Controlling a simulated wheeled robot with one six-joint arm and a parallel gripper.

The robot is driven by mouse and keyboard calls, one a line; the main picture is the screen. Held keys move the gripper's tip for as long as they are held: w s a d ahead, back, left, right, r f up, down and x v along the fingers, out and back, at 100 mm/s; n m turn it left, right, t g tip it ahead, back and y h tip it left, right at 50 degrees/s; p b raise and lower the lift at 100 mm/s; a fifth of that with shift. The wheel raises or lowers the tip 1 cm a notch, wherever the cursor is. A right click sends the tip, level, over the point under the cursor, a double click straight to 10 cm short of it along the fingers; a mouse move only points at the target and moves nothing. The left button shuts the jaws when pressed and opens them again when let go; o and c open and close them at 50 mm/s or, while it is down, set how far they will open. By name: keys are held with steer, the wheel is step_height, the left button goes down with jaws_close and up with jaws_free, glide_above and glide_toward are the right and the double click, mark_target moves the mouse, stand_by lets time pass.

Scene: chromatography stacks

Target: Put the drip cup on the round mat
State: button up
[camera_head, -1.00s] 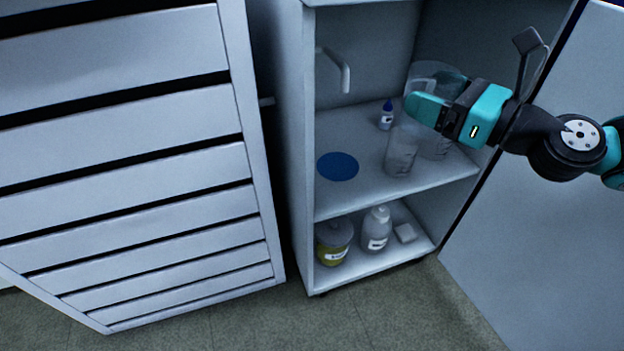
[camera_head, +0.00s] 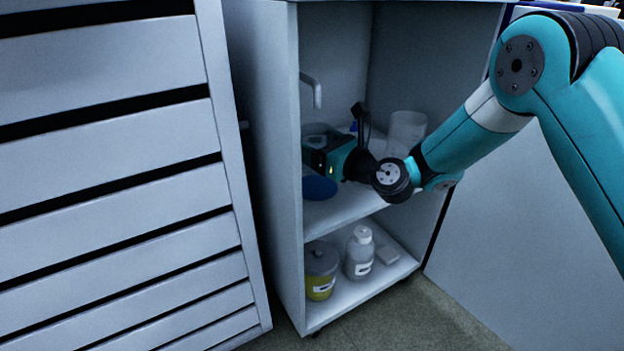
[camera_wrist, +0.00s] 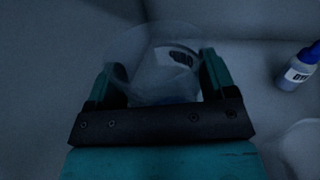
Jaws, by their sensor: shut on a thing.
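My gripper (camera_head: 322,152) is inside the cabinet, over the back part of the upper shelf. In the wrist view, my gripper (camera_wrist: 158,78) is shut on a clear drip cup (camera_wrist: 150,62), with a finger on each side of it. The cup (camera_head: 317,129) is mostly hidden behind my gripper in the head view. The round mat (camera_head: 319,188) is a flat blue disc on the upper shelf, just in front of and below my gripper. Whether the cup's base touches the shelf or mat cannot be told.
A blue-capped bottle (camera_wrist: 298,70) stands right of the cup. A clear beaker (camera_head: 407,131) stands on the shelf's right side, partly behind my arm. A bent spout (camera_head: 314,88) hangs at upper left. The lower shelf holds a yellow jar (camera_head: 321,270) and a white bottle (camera_head: 360,252).

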steer(key=shift+f+b, duration=1.3)
steer(key=shift+f, duration=1.5)
steer(key=o, duration=0.9)
steer(key=shift+o, duration=0.2)
steer(key=shift+r, duration=0.25)
steer(key=v, duration=0.3)
steer(key=b+v, duration=0.1)
steer(key=v, duration=0.2)
steer(key=f+b+v, duration=0.1)
steer(key=v, duration=0.2)
steer(key=shift+s+d, duration=0.2)
steer(key=shift+d, duration=0.05)
steer(key=b, duration=0.1)
steer(key=s+d+b, duration=0.1)
steer(key=b, duration=0.1)
steer(key=shift+s+d+r, duration=0.25)
steer(key=shift+d+r, duration=0.05)
steer(key=shift+s+r, duration=0.1)
steer(key=shift+r, duration=0.05)
